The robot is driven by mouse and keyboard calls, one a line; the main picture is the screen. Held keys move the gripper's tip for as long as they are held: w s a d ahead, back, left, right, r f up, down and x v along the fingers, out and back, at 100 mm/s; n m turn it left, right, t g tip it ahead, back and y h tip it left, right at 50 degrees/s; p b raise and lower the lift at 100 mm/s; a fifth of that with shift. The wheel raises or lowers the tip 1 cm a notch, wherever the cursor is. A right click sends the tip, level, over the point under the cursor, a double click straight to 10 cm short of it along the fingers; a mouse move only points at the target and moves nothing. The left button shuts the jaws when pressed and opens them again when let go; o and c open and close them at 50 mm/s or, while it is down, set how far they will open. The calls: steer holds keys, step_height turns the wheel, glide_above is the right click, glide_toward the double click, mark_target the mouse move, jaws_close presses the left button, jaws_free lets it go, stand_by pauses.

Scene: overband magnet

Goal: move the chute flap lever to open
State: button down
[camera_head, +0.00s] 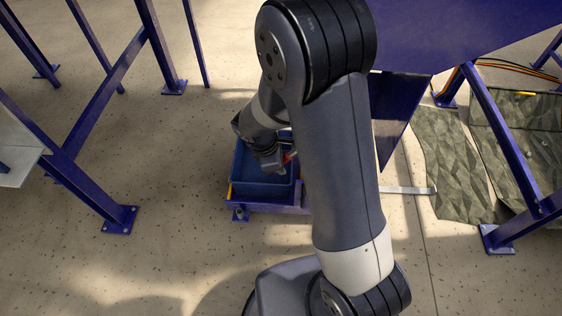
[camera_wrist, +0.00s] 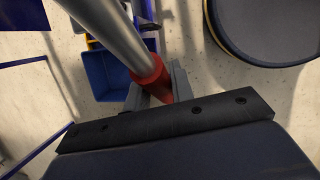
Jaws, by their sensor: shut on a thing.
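The flap lever shows in the wrist view as a grey metal rod with a red grip (camera_wrist: 150,78) at its near end. My gripper (camera_wrist: 156,92) is shut on the red grip, with a grey finger on each side of it. In the head view my gripper (camera_head: 272,160) is above a blue bin, and only a small red spot of the grip (camera_head: 288,158) shows beside it. My own arm hides most of the lever there. The flap itself cannot be made out clearly. A blue sloping chute panel (camera_head: 398,110) stands to the right of my arm.
The blue bin (camera_head: 262,188) sits low in a blue frame under my gripper; it also shows in the wrist view (camera_wrist: 108,78). Blue steel legs (camera_head: 95,195) stand at left and right. Green sheets (camera_head: 452,170) lie at right. The floor at front left is clear.

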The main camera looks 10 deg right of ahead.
steer(key=c, duration=1.2)
jaws_free()
steer(key=shift+c, duration=0.2)
steer(key=p+v, duration=0.2)
steer(key=v, duration=0.8)
steer(key=shift+a+r, duration=0.2)
steer(key=shift+r, duration=0.15)
steer(key=b+x, duration=0.2)
steer(key=x, duration=0.9)
steer(key=shift+s+d, duration=0.1)
steer(key=shift+d+f, duration=0.1)
steer(key=shift+d, duration=0.15)
